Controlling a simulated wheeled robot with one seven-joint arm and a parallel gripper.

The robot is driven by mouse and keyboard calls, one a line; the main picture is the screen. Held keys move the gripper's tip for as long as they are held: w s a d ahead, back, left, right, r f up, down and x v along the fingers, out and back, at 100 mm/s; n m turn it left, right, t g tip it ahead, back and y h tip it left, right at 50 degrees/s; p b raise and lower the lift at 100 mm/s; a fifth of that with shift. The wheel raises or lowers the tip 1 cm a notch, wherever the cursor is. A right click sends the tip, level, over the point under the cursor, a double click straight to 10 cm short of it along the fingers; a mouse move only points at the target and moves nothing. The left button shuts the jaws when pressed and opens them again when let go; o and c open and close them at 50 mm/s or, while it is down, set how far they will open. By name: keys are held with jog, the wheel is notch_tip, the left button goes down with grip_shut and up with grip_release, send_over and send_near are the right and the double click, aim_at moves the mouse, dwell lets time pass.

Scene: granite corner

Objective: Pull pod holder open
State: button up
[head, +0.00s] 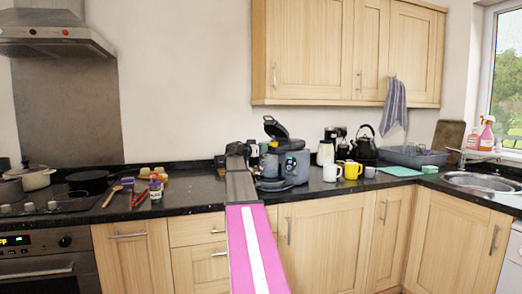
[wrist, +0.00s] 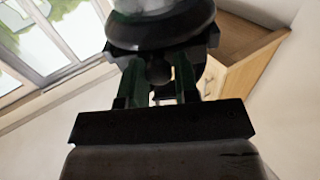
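A blue-grey and black machine (head: 291,165) stands on the counter with a black upper part (head: 275,128) tilted up; it appears to be the pod machine. I cannot make out the pod holder as a separate part in the head view. My gripper (head: 238,150) is at the machine's left side, its fingers mostly hidden by my arm. In the wrist view, my gripper's dark fingers (wrist: 158,88) stand apart beneath a large black rounded part (wrist: 160,28). A small dark knob-like shape (wrist: 158,70) lies between the fingers; contact is unclear.
White (head: 331,173) and yellow (head: 352,170) mugs stand right of the machine. A black kettle (head: 365,146) and a grey dish tub (head: 412,156) are farther right. Small jars (head: 155,187) and pans (head: 88,181) are left. The dark counter (head: 195,188) just left of my arm is clear.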

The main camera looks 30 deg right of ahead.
grip_shut()
jog(key=v, duration=0.9)
jog(key=o, duration=0.5)
grip_release()
jog(key=shift+w+d, duration=0.1)
jog(key=shift+o, duration=0.2)
jog(key=v, duration=1.1)
